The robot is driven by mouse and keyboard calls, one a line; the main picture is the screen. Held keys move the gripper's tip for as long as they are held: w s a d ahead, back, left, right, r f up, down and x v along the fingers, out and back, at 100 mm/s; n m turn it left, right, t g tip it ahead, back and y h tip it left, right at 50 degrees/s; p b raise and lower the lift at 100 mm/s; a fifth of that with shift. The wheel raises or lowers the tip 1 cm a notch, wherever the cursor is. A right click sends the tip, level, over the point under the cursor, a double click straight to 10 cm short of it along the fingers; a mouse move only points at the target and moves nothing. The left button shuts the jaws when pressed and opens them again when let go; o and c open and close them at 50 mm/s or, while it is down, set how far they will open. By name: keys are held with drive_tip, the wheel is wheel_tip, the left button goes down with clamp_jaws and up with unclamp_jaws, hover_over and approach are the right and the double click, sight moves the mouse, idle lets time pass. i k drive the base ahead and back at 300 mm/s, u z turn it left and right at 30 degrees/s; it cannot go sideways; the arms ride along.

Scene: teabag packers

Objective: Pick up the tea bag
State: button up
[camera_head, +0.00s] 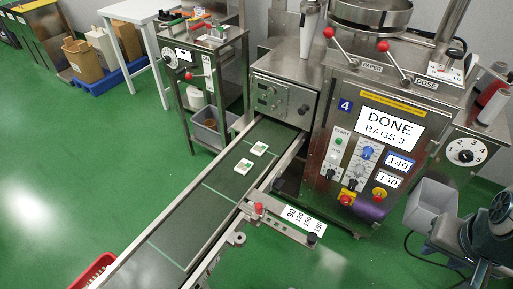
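Two small white tea bags with green marks lie flat on the dark green conveyor belt (190,215). The upper tea bag (259,149) is closer to the machine's outlet. The lower tea bag (243,166) lies just below and left of it, apart from it. Part of my arm shows at the right edge, well away from the belt. My gripper's fingers cannot be made out.
The steel packing machine (330,150) stands behind the belt; its display (389,127) reads "DONE BAGS 3". A guide with a number scale (301,220) sticks out from the belt's right side.

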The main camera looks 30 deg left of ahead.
sight(245, 166)
drive_tip(key=u, duration=0.8)
drive_tip(key=i, duration=0.1)
